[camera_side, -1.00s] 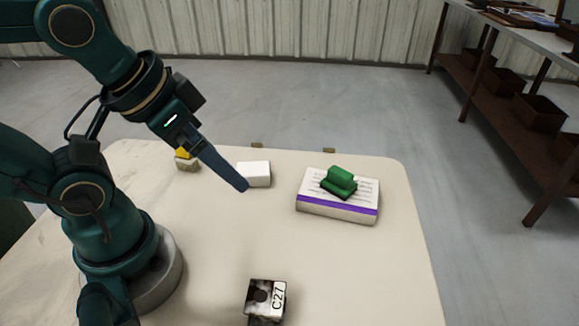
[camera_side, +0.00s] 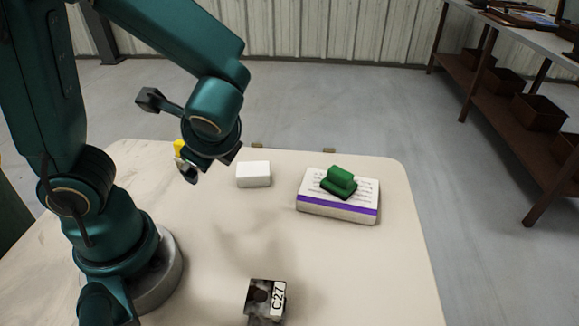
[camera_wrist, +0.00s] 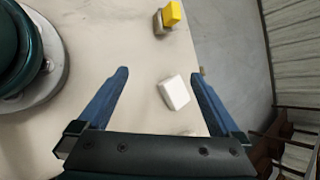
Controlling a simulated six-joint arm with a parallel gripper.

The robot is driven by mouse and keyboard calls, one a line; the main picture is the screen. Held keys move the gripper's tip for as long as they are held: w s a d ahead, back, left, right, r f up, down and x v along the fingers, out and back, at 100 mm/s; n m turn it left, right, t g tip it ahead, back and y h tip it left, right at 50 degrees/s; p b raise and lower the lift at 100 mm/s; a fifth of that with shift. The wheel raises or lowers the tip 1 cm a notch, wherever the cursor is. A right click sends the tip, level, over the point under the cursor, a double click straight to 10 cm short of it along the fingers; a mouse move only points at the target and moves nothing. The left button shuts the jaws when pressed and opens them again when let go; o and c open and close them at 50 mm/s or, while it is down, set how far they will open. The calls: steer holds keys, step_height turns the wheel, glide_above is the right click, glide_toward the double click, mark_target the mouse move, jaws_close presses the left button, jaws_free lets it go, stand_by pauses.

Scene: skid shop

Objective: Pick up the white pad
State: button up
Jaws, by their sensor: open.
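The white pad (camera_side: 253,174) is a small white block lying on the pale table, left of the book in the side view. In the wrist view the white pad (camera_wrist: 175,92) lies between the two blue fingers, nearer the right one. My gripper (camera_wrist: 162,82) is open and empty. In the side view my gripper (camera_side: 190,172) hangs to the left of the pad, apart from it, with its fingers mostly hidden or foreshortened.
A thick book with a purple band (camera_side: 337,209) carries a green object (camera_side: 339,181). A dark block marked C27 (camera_side: 266,299) sits at the table's front. A yellow piece (camera_wrist: 172,13) rests by a beige block (camera_wrist: 160,25). The table's (camera_side: 370,280) front right is clear.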

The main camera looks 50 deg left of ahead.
mark_target(253, 173)
steer(key=w+d+f+m+t+y, duration=0.1)
steer(key=f+m, duration=0.1)
steer(key=m, duration=0.2)
steer(key=w+d+f+m+t+y, duration=0.1)
steer(key=d+f+m+t, duration=0.1)
steer(key=m, duration=0.2)
steer(key=w+d+f+m+t, duration=0.2)
steer(key=m, duration=0.2)
steer(key=shift+f+y, duration=0.1)
steer(key=shift+y, duration=0.3)
steer(key=shift+d+f+m+t, duration=0.15)
steer(key=shift+m+t, duration=0.15)
steer(key=x, duration=1.1)
steer(key=shift+w+a+f, duration=0.2)
steer(key=shift+w, duration=0.05)
steer(key=c, duration=1.1)
steer(key=shift+o, duration=0.2)
